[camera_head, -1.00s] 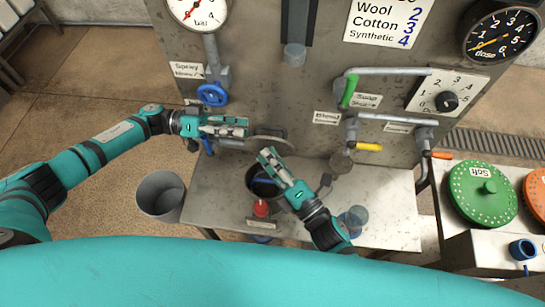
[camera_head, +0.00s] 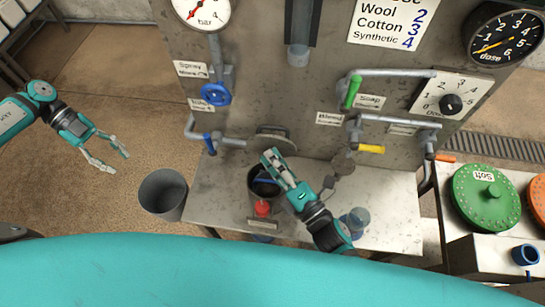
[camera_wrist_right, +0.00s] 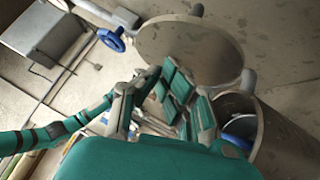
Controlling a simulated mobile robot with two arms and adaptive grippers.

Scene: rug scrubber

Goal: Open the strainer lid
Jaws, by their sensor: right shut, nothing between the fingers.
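The strainer lid appears to be the round grey plate (camera_head: 275,144) low on the machine's panel, above the bench. It fills the upper middle of the right wrist view (camera_wrist_right: 190,45), with a lug at its right edge. My right gripper (camera_head: 270,156) is shut and empty, its tips just below and in front of the plate. In the wrist view the fingers (camera_wrist_right: 178,95) overlap its lower edge; I cannot tell if they touch it. My left gripper (camera_head: 114,161) is open and empty at the far left, well away from the plate.
A dark pot (camera_head: 254,187) with something blue inside stands under my right gripper, by a red object (camera_head: 262,209). A blue valve wheel (camera_head: 216,94) and blue lever (camera_head: 209,144) are left of the plate. A grey bucket (camera_head: 163,193) stands left of the bench (camera_head: 390,205).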

